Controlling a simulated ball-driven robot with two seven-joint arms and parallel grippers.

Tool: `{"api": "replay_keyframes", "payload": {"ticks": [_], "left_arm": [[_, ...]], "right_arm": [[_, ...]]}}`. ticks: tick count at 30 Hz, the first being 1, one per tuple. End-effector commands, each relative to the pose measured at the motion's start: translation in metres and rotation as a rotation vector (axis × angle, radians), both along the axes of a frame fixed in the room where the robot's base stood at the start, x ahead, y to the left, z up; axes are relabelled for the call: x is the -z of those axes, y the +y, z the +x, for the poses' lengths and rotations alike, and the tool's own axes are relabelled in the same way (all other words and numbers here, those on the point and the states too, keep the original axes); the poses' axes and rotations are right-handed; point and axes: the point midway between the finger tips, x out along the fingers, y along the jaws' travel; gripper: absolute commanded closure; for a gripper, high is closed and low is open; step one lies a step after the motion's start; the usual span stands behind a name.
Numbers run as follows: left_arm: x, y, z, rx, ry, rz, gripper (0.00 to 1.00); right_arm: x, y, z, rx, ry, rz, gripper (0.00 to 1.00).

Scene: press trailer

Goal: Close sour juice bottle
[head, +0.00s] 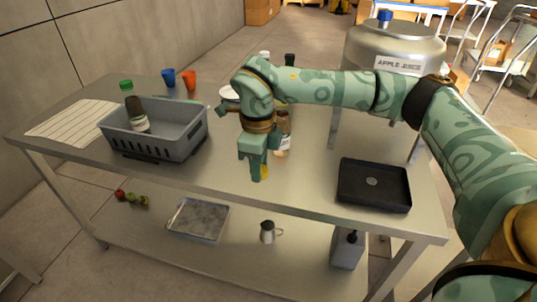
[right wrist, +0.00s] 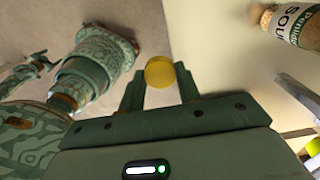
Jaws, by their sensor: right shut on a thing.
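A round yellow cap (right wrist: 160,72) is between the fingertips of my right gripper (right wrist: 160,85) in the right wrist view. In the head view the right gripper (head: 260,172) points down over the front of the table, shut on the cap (head: 265,171). The sour juice bottle (head: 283,138) stands just behind and to the right of the gripper, partly hidden by it. In the right wrist view the bottle (right wrist: 290,22) shows at the top right with a "SOUR" label and no yellow cap on its tan neck.
A grey crate (head: 185,143) with a green-capped bottle (head: 135,110) stands at the left. A black tray (head: 375,185) lies at the right front. A steel juice tank (head: 392,48) stands behind it. Blue and orange cups (head: 188,79) are at the back left.

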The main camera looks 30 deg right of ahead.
Motion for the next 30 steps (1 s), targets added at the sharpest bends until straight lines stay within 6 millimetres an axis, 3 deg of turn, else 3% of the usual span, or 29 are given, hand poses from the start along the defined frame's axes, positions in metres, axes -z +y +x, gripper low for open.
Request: {"api": "replay_keyframes", "payload": {"ticks": [9,23,26,30], "left_arm": [[-0.007,0.000,0.002,0.000,-0.005,0.000,0.27],[-0.007,0.000,0.002,0.000,-0.004,0.001,0.27],[-0.007,0.000,0.002,0.000,-0.004,0.001,0.27],[-0.007,0.000,0.002,0.000,-0.004,0.001,0.27]], "right_arm": [[-0.014,0.026,-0.022,-0.002,0.000,0.000,0.87],[-0.015,0.027,-0.023,-0.014,0.000,0.000,0.87],[-0.016,0.029,-0.025,-0.114,-0.001,0.001,0.87],[-0.020,0.034,-0.034,-0.474,-0.001,0.001,0.87]]}}
